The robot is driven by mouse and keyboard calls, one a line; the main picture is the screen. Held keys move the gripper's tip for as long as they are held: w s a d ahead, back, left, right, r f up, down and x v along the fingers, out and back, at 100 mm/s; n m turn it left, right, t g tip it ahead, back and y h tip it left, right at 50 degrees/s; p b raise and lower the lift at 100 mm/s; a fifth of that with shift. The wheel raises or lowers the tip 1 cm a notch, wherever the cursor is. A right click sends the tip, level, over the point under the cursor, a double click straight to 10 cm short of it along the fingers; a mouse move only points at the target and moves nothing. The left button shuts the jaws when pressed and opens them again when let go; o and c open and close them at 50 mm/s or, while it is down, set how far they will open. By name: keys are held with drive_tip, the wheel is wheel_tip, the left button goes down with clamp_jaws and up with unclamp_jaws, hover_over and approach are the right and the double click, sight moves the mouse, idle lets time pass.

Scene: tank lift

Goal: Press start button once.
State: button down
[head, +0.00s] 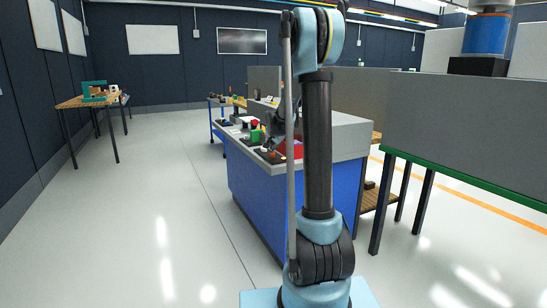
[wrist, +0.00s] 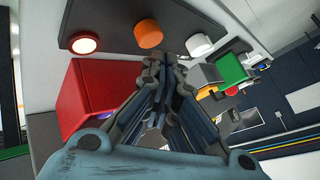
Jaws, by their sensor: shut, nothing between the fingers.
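A dark button panel (wrist: 115,14) carries a glowing white-red button (wrist: 85,43), an orange button (wrist: 148,33) and a white button (wrist: 198,45) in the wrist view. No label is readable, so I cannot tell which is the start button. My gripper (wrist: 160,62) is shut and empty, its fingertips close to the panel by the orange button; I cannot tell if they touch it. In the head view, the blue cabinet (head: 270,200) holds these controls on top, small and partly hidden behind my arm.
A red box (wrist: 88,98) stands beside my fingers in the wrist view. A green block (wrist: 232,70) lies to the right. In the head view, a grey-panelled bench (head: 460,125) stands at right, a wooden table (head: 85,101) at far left. The left floor is clear.

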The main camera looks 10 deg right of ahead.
sight(274, 154)
drive_tip(key=shift+r, duration=2.5)
drive_tip(key=shift+s, duration=0.1)
drive_tip(key=s+f+n+g, duration=0.2)
drive_tip(key=s+n+g, duration=0.25)
drive_tip(key=s, duration=2.75)
drive_tip(key=s+f+n, duration=0.2)
drive_tip(key=s+f, duration=0.2)
drive_tip(key=s, duration=0.4)
drive_tip(key=s+f+n+g, duration=0.1)
drive_tip(key=s+f, duration=0.3)
drive_tip(key=s, duration=0.4)
drive_tip(key=s+f+n+g+y, duration=0.1)
drive_tip(key=s+f+n, duration=0.2)
drive_tip(key=s, duration=0.5)
drive_tip(key=shift+x, duration=0.8)
drive_tip(key=shift+s+a+g, duration=0.1)
drive_tip(key=shift+s+g, duration=0.15)
